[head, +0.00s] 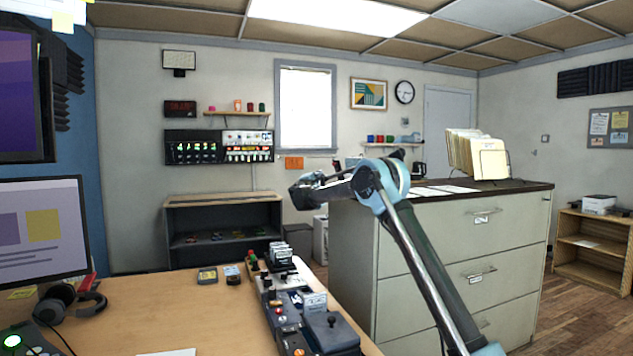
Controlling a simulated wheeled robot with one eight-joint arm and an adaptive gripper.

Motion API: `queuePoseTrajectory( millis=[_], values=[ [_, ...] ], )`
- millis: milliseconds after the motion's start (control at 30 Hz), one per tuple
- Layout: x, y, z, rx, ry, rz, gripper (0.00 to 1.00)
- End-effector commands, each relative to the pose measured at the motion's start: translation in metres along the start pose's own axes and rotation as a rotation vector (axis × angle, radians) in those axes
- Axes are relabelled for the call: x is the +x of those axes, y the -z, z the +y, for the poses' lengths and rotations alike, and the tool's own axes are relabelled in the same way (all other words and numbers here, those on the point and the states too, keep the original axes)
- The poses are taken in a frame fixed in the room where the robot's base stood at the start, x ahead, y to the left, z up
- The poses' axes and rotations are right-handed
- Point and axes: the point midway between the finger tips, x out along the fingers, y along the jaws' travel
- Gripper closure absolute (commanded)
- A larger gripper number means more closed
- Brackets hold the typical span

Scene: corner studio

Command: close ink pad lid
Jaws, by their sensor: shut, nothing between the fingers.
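I cannot pick out the ink pad or its lid for certain. Two small flat items lie on the desk: a dark one with a yellowish top (207,275) and a dark one with a blue part (232,272). A dark box with a knob on top (332,332) stands at the desk's right edge. They are too small or unclear to tell whether any is the ink pad. My gripper (300,195) is shut and empty, raised in the air above and beyond the right side of the desk. It appears apart from everything. My arm hides part of the filing cabinet.
A crowded row of devices (278,312) lines the wooden desk's (170,300) right edge. A monitor (40,232) and headphones (68,303) are at left. A tall filing cabinet (470,262) with papers and folders on top stands right. The desk's middle is clear.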

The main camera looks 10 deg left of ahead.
Motion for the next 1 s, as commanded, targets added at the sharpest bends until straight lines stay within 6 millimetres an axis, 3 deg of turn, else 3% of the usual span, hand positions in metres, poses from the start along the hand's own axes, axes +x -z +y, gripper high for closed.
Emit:
queuePoseTrajectory(
  millis=[300, 433, 700, 1000],
  values=[
    [0.053, -0.001, 0.000, -0.001, 0.000, -0.002, 1.00],
    [0.066, -0.015, 0.000, -0.001, 0.000, -0.003, 1.00],
    [0.080, -0.028, 0.000, 0.001, 0.000, -0.001, 1.00],
    [0.081, -0.030, 0.000, 0.000, 0.000, -0.001, 1.00]
  ],
)
